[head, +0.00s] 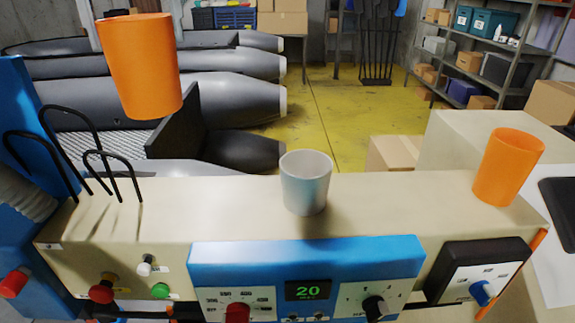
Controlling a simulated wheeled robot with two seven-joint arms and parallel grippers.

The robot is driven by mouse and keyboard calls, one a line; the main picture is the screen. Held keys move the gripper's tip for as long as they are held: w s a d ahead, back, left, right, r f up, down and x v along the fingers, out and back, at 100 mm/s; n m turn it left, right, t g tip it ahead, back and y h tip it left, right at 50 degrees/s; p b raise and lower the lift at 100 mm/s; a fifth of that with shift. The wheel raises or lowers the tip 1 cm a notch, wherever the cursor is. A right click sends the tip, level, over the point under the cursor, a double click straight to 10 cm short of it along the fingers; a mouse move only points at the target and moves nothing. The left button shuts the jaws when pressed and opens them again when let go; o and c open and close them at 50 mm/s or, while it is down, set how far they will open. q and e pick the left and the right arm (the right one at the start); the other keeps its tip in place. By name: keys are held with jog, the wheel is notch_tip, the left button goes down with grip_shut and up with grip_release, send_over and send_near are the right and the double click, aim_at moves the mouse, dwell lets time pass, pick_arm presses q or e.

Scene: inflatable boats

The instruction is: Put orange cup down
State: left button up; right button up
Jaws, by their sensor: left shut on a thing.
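An orange cup (145,75) is held in the air at the upper left, slightly tilted, above and behind the left part of the beige machine top (230,205). My left gripper (132,35) is shut on this cup; only pale parts show beside the cup's upper part, and the fingertips are mostly hidden. A second orange cup (508,168) stands at the right end of the machine top. A white-grey cup (305,183) stands near its middle. My right gripper is not in view.
Black wire hooks (112,165) rise from the machine top's left end. Clear stretches lie on both sides of the white-grey cup. The front has a blue control panel (300,260) with knobs. Grey inflatable boats (220,98) lie behind, and cardboard boxes (395,155) stand beyond the right.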

aim_at(148, 91)
pick_arm(q)
jog(key=shift+s+f, duration=0.55)
jog(key=shift+s, duration=0.1)
jog(key=f, duration=0.7)
jog(key=shift+w+f, duration=0.2)
jog(key=shift+w, duration=0.2)
notch_tip(148, 91, down, 11)
jog(key=p, duration=0.1)
jog(key=shift+s+p, duration=0.15)
jog(key=shift+p, duration=0.2)
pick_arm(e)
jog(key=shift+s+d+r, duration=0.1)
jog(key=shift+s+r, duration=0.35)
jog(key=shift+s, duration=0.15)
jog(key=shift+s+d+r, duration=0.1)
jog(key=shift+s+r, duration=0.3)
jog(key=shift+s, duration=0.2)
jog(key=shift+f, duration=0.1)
